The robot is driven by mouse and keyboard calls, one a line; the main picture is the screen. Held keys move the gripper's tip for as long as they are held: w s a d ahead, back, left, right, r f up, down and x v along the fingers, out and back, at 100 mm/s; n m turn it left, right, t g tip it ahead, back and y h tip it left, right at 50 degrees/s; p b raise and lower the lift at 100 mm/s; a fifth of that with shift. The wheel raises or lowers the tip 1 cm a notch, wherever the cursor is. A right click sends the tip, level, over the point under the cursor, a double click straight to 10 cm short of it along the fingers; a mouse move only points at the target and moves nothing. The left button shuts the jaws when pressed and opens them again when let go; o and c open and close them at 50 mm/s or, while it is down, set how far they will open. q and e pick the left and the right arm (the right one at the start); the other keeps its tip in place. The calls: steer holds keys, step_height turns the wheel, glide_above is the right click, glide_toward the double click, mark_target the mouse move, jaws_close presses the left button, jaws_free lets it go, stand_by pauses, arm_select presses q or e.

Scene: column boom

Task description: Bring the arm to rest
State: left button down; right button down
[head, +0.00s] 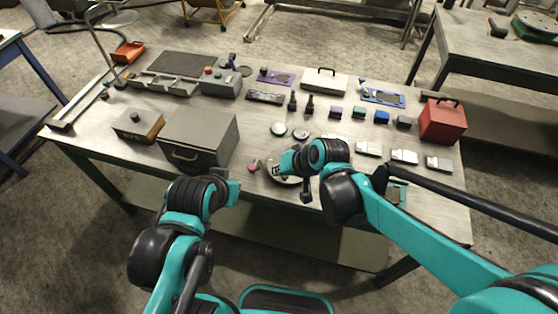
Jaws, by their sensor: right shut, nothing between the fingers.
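My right gripper (306,193) is shut and empty. It hangs at the front middle of the workbench (75,142), beside a pale round dish (280,174) that my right wrist partly covers. My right arm reaches in from the lower right. My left gripper (230,186) is at the bench's front edge, below the grey metal box (200,140). It is small and dark, and its fingers cannot be made out. My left arm is bent and comes up from the bottom.
A red toolbox (442,121) stands at the right end. Small blocks, trays and two round discs cover the middle and back. A small pink-red object (254,165) lies near the dish. Floor is free in front.

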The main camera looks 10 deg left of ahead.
steer(key=s+d+r+m+t+h+b, duration=0.1)
steer(key=s+d, duration=0.3)
steer(key=d, duration=0.9)
steer(key=s+d+r+m+t+h+b, duration=0.1)
steer(key=s+d+h, duration=0.3)
steer(key=d, duration=0.8)
steer(key=shift+s+d+r+t+h, duration=0.15)
steer(key=shift+s+d+t+h, duration=0.2)
steer(key=shift+s+t, duration=0.3)
